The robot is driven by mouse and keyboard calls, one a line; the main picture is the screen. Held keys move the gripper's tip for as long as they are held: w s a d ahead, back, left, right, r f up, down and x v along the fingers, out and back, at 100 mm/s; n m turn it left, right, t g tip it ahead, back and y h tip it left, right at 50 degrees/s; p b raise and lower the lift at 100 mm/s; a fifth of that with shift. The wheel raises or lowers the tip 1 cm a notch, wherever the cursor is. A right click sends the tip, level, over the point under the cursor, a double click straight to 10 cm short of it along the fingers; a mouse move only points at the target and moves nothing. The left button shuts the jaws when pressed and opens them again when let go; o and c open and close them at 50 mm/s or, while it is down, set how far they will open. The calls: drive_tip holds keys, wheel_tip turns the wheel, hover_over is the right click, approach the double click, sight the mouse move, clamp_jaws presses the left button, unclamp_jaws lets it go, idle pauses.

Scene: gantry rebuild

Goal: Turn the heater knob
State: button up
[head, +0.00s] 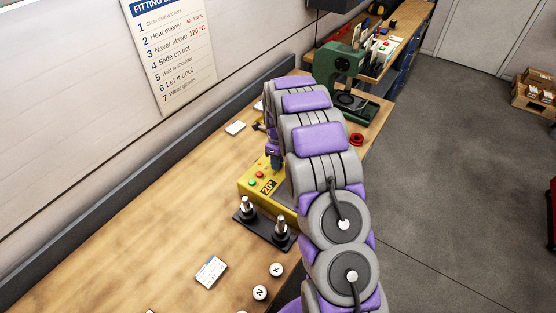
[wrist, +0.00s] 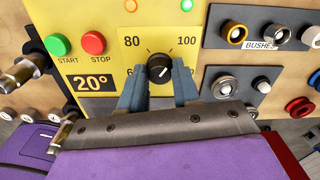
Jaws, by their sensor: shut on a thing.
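The heater is a yellow box (head: 262,194) on the bench in the head view, partly hidden behind my arm. In the wrist view its yellow face (wrist: 93,17) carries a green START button, a red STOP button and a dark display (wrist: 92,83) reading 20°.
A dark stand with two upright posts (head: 265,226) is in front of the heater. Round caps marked N and K and a white card (head: 210,272) lie on the bench. A green press (head: 340,65) stands beyond. A grey panel labelled BUSHES (wrist: 262,46) holds several rings and bushes.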

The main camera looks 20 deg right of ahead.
drive_tip(key=o, duration=1)
drive_tip(key=shift+w, duration=0.2)
drive_tip(key=shift+o, duration=0.2)
drive_tip(key=shift+s, duration=0.1)
wheel_tip(320, 180, up, 17)
drive_tip(key=p, duration=0.1)
drive_tip(key=shift+r, duration=0.15)
